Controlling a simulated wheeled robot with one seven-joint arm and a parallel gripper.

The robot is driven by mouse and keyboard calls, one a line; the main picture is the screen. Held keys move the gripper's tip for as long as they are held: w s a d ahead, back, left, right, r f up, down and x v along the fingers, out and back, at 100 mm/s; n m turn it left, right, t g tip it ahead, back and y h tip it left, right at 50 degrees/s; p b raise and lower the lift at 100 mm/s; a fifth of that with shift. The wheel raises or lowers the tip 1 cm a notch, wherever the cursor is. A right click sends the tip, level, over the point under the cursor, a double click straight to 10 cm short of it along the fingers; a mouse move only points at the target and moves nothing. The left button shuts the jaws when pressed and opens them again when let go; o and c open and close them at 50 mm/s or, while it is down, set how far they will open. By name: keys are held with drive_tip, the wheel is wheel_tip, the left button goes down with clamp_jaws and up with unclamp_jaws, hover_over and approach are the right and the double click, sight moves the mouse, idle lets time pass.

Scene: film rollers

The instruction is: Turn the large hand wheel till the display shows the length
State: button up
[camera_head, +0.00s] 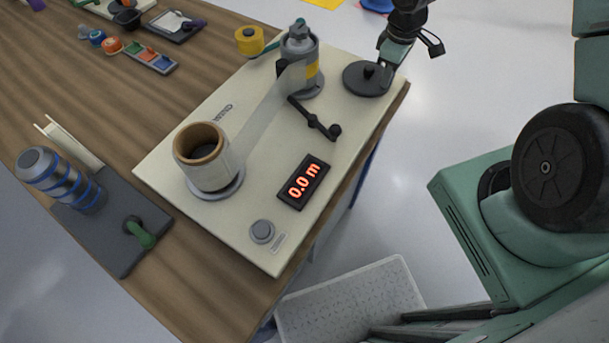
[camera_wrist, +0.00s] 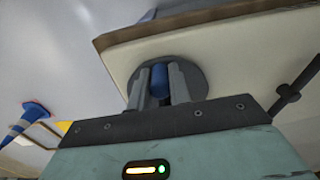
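The large hand wheel (camera_head: 368,80) is a dark flat disc at the right far corner of the cream machine plate (camera_head: 240,112), with a dark hub knob. My gripper (camera_head: 388,66) reaches down to its right edge. In the wrist view, the fingers (camera_wrist: 159,84) stand on both sides of a blue upright handle over the wheel (camera_wrist: 203,80). They look closed on it with no clear gap; the handle's foot is hidden. The display (camera_head: 304,182) reads 0.0 m in red. A pale film band runs from the brown-cored roll (camera_head: 207,172) to the grey roller (camera_head: 300,62).
A small black crank (camera_head: 315,118) lies between wheel and display; a round grey button (camera_head: 262,231) sits at the near corner. A striped bottle (camera_head: 60,180) and dark board stand left. A white crate (camera_head: 350,303) is below the table edge. Blue cone (camera_wrist: 30,115) on the floor.

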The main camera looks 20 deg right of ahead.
idle(0.5)
drive_tip(key=shift+w+d+r+p, duration=0.1)
drive_tip(key=shift+w+d+p, duration=0.2)
drive_tip(key=shift+w+p, duration=0.05)
drive_tip(key=shift+w+d, duration=0.4)
drive_tip(key=shift+w, duration=0.15)
drive_tip(key=shift+w+d+p, duration=0.25)
drive_tip(key=shift+w+p, duration=0.4)
drive_tip(key=shift+w, duration=0.4)
